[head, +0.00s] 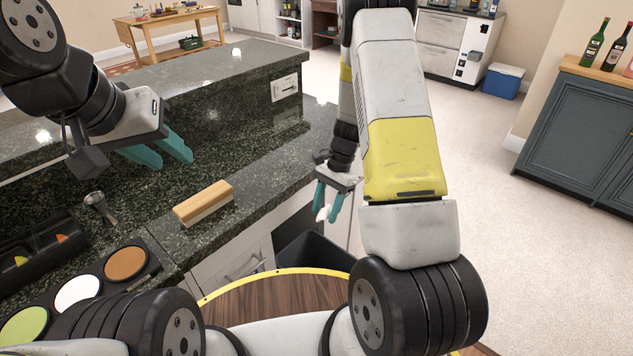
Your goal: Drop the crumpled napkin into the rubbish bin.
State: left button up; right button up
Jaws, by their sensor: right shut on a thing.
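The crumpled napkin (322,214) is a small white lump at the fingertips of my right gripper (328,210). That gripper points down, is shut on the napkin and holds it beyond the counter's edge. A dark, open-topped container that looks like the rubbish bin (304,249) stands low beside the counter. In the picture it lies just below and slightly left of the napkin. Its lower part is hidden behind my wooden, yellow-rimmed base. My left gripper (173,162) is open and empty above the dark granite counter.
The granite counter (255,158) fills the left and bears a wooden-handled brush (203,202), a metal tool (99,208), a black caddy (40,246) and a tray of coloured discs (146,274). A blue cooler (502,83) stands far off. Pale floor at right is clear.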

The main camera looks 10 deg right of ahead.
aim_at(327, 206)
jog(key=shift+f, duration=0.65)
jog(key=o, duration=1.4)
jog(key=shift+c, duration=0.2)
jog(key=v, duration=0.7)
jog(key=shift+d+r, duration=0.1)
jog(key=shift+r, duration=0.25)
